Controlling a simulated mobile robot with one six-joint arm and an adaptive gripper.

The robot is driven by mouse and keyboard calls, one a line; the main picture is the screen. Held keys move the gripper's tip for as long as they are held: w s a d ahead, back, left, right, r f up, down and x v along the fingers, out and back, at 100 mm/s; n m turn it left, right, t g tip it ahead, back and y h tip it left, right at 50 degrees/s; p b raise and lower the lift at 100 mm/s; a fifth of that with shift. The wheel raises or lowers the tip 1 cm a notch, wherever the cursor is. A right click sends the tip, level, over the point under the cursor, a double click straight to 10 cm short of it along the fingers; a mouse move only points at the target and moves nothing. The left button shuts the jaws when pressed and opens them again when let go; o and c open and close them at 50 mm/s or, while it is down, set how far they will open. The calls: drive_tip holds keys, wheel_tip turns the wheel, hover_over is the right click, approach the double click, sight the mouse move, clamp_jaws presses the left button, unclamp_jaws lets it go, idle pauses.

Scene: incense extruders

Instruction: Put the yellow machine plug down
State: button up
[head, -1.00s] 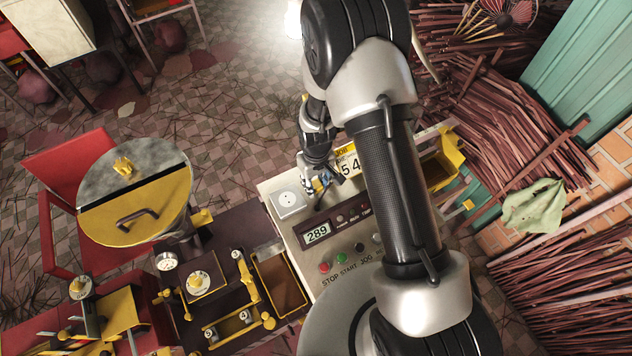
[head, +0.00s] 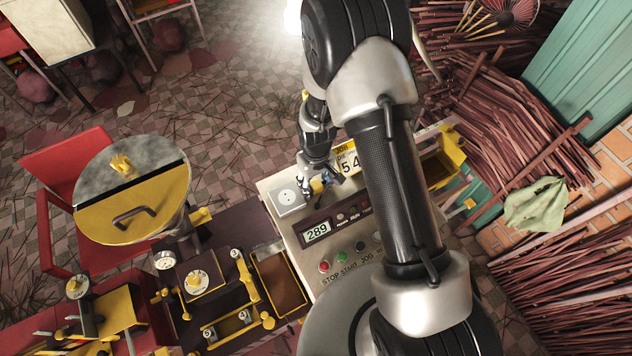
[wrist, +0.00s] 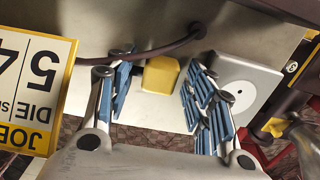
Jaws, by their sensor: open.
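The yellow machine plug (wrist: 160,75) sits on the pale top of the control box (head: 272,187), between my fingers in the wrist view. A small part of the yellow plug (head: 317,187) shows in the head view. My gripper (wrist: 158,84) is open, with its blue-padded fingers apart on both sides of the plug and a gap visible on each side. In the head view my gripper (head: 321,182) is low over the box top. A light grey socket plate (head: 288,200) lies just left of it. The plug's underside is hidden.
A dark cable (wrist: 150,51) crosses behind the plug. A yellow-and-white job sign (head: 348,162) stands close to my gripper. The counter display (head: 317,232) and several coloured buttons (head: 341,257) are on the box front.

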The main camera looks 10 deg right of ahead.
drive_tip(key=shift+r+p, duration=0.65)
drive_tip(key=shift+p, duration=0.05)
wheel_tip(320, 180, up, 13)
drive_tip(key=b, duration=0.1)
wheel_tip(320, 180, up, 7)
drive_tip(key=m+t, duration=0.1)
hover_over(316, 184)
drive_tip(key=s+d, duration=0.1)
drive_tip(key=d, duration=0.1)
drive_tip(key=s+d+r+m+t, duration=0.1)
drive_tip(key=s+d+r, duration=0.2)
drive_tip(key=s+r, duration=0.5)
drive_tip(key=s+d+r+m+t, duration=0.2)
drive_tip(key=s+d+r, duration=0.2)
drive_tip(key=s+r, duration=0.5)
drive_tip(key=s, duration=0.3)
drive_tip(key=shift+r+m+t, duration=0.2)
drive_tip(key=shift+m+t, duration=0.1)
drive_tip(key=shift+s+d, duration=0.1)
